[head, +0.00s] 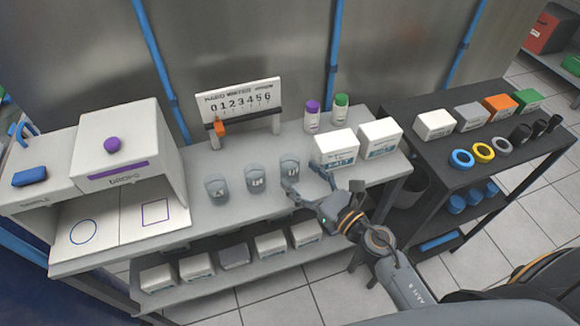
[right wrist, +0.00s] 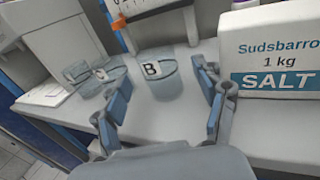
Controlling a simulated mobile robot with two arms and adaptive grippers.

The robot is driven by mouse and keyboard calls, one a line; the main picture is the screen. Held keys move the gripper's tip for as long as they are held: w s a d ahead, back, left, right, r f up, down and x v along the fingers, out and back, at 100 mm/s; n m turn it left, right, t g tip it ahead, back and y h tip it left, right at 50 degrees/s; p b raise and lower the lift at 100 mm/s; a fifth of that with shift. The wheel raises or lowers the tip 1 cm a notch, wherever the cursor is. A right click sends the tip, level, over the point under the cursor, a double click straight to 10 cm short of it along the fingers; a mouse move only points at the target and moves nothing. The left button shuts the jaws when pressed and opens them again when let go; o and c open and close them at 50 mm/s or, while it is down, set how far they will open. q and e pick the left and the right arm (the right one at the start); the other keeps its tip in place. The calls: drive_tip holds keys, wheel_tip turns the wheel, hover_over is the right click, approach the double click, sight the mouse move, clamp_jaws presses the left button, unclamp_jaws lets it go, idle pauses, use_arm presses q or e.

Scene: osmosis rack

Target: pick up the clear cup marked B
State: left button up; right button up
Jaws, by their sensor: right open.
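The clear cup marked B (right wrist: 152,80) stands upright on the grey bench top, its black B on a white label facing me in the right wrist view. In the head view it appears to be the rightmost of the three clear cups (head: 290,166), though its letter is hard to read there. My right gripper (head: 305,180) is open and empty, just in front of this cup. In the right wrist view the fingers (right wrist: 163,92) point at the cup, one to each side, with the cup ahead between their tips. My left gripper is not in view.
Two other clear cups (head: 255,178) (head: 216,188) stand to the left. A white salt box (head: 335,148) stands close on the right. A number stand (head: 240,108) and two capped bottles (head: 312,115) (head: 340,112) are behind. Bare bench lies in front of the cups.

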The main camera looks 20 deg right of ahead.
sight(297, 172)
drive_tip(key=x, duration=0.2)
drive_tip(key=p+x, duration=0.1)
drive_tip(key=x, duration=0.1)
drive_tip(key=shift+r, duration=0.25)
drive_tip(key=shift+w+a+f, duration=0.1)
drive_tip(key=shift+w+a, duration=0.05)
drive_tip(key=c, duration=1)
